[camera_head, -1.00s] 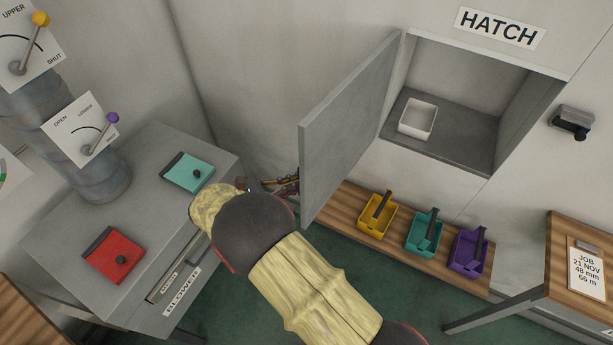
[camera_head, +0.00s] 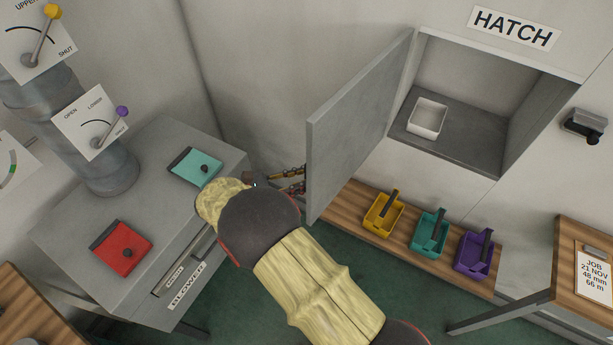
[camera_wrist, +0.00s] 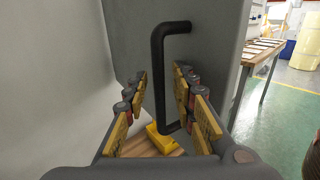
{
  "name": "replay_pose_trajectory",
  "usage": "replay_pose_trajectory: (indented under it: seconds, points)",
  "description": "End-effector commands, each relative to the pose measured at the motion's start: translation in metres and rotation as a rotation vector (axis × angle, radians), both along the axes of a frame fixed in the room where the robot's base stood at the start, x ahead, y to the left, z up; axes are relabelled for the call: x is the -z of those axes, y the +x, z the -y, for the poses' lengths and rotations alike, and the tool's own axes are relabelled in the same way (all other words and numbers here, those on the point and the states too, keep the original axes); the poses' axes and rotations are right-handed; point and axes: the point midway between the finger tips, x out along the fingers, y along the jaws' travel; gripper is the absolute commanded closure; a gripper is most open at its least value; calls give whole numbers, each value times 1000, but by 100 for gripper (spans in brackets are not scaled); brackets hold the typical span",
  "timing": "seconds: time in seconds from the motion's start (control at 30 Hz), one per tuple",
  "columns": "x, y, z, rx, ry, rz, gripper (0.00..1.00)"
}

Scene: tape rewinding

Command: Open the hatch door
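The grey hatch door (camera_head: 355,130) stands swung wide open on the left side of the hatch opening (camera_head: 462,105). Its black bar handle (camera_wrist: 158,75) shows in the wrist view, on the door's outer face, between my two fingers. My gripper (camera_head: 291,182) is at the outer side of the door near its lower free edge, partly hidden by the door in the head view. In the wrist view my gripper (camera_wrist: 161,88) is open, with a finger on each side of the handle and visible gaps. I cannot tell whether anything touches.
A white tray (camera_head: 427,118) sits inside the hatch. Below, a wooden shelf (camera_head: 340,197) holds yellow (camera_head: 383,215), teal (camera_head: 428,232) and purple (camera_head: 473,255) bins. A grey blower cabinet (camera_head: 110,205) stands left of my arm; a wooden table (camera_head: 577,235) stands at the right.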

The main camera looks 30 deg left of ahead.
Motion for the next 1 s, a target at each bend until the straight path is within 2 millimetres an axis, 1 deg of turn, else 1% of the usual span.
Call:
replay_pose_trajectory:
  seconds: [0.17, 0.27, 0.7, 0.83, 1.0]
  points:
    - [0, -2, -2, -1, 1, 1, 74]
    - [0, -10, -9, -3, 1, 1, 74]
    - [1, -72, -65, -2, 1, 1, 74]
    - [1, -83, -75, -2, -1, -1, 74]
    - [0, -89, -81, 0, 0, 0, 74]
